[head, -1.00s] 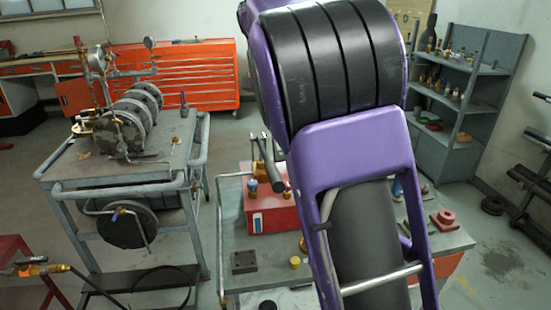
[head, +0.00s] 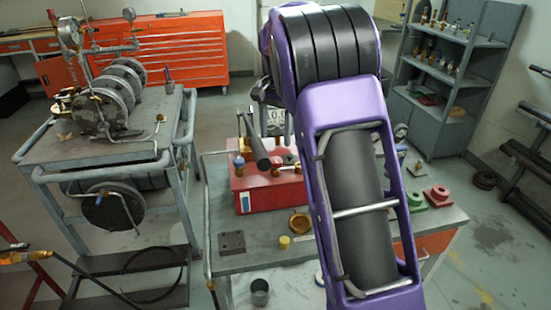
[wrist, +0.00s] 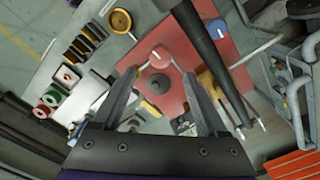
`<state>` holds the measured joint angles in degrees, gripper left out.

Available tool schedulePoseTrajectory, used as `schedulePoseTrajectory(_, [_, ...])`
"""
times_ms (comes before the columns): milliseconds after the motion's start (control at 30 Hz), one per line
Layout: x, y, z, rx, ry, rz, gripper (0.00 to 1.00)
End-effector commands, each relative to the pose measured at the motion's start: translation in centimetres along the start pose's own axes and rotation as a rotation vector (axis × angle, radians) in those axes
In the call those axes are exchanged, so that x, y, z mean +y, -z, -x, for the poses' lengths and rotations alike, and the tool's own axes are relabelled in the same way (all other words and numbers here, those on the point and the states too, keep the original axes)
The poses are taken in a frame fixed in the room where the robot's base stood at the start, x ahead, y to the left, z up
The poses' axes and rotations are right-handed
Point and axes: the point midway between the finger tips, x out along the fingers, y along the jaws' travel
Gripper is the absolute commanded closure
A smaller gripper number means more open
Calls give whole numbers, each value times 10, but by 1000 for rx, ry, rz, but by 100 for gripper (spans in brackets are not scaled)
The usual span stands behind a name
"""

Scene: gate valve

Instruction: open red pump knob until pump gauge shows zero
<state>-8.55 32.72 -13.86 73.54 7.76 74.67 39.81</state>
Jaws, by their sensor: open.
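The red pump (head: 270,190) is a red box on the grey workbench, with a dark lever handle (head: 258,140) slanting above it. In the wrist view the pump's red top (wrist: 185,50) lies below my gripper (wrist: 160,73). A round red knob (wrist: 160,56) with a pale line shows between and just beyond the fingertips. My gripper is open, and I see no clear contact. A blue knob (wrist: 217,28) also sits on the pump, seen in the head view too (head: 239,162). I cannot read a pump gauge.
The lever handle crosses the wrist view close to the right finger. A dark block (head: 232,242), a brass ring (head: 299,223), and red (head: 437,196) and green flanges lie on the bench. A cart with a flanged pipe assembly (head: 110,100) stands left; a grey shelf (head: 455,80) stands right.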

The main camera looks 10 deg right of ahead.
Motion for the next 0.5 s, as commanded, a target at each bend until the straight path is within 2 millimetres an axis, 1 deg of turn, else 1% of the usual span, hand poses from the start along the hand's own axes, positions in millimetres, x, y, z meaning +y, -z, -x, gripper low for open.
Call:
schedulePoseTrajectory(33, [0,-1,-14,-2,-2,0,24])
schedulePoseTrajectory(200, [0,0,-46,-1,-2,1,24])
schedulePoseTrajectory(333, [0,0,-62,0,-1,1,24])
schedulePoseTrajectory(500, [0,0,-71,1,0,1,24])
